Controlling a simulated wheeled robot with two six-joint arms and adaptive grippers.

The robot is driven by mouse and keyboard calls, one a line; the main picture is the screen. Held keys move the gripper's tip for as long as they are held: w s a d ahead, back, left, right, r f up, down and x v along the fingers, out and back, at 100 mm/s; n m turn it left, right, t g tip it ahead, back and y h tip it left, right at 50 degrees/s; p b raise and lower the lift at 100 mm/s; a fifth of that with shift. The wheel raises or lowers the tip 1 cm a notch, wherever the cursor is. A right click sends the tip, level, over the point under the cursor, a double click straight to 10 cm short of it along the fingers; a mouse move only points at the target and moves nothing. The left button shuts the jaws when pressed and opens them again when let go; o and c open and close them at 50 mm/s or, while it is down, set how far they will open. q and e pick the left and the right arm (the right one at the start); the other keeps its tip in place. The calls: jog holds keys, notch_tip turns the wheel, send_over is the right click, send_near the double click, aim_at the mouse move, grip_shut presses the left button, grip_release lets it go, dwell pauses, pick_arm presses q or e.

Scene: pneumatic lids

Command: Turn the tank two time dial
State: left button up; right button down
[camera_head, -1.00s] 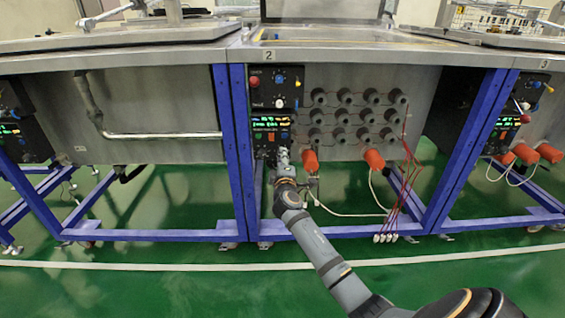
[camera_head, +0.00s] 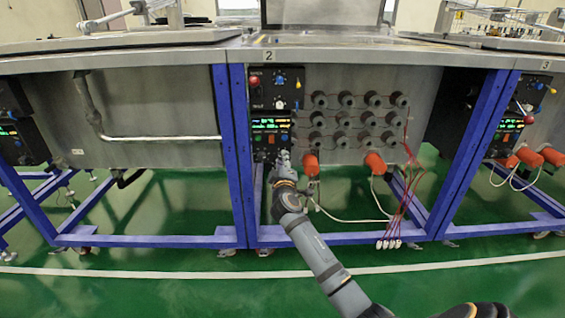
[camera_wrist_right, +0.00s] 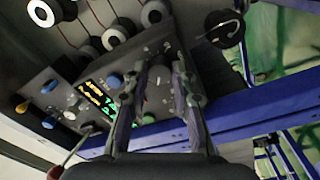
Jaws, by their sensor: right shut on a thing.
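The tank two control panel (camera_head: 257,142) is on the tank's front, below the number 2 label. It has a lit display (camera_head: 271,123) and small knobs and buttons. My right gripper (camera_head: 282,160) is at the panel's lower right part. In the right wrist view, the two fingers of my right gripper (camera_wrist_right: 160,82) are at the panel face, beside the lit yellow and green display (camera_wrist_right: 97,97). How far the dial is turned cannot be read. My left gripper is not in view.
Blue frame posts (camera_head: 237,150) stand close left of the panel. Several grey round fittings (camera_head: 346,98) and orange plugs (camera_head: 375,163) with cables are to the right. The green floor in front is open.

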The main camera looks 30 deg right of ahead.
jog(key=shift+f, duration=0.15)
jog(key=c, duration=1.1)
grip_release()
jog(key=shift+s, duration=0.1)
jog(key=v, duration=1.2)
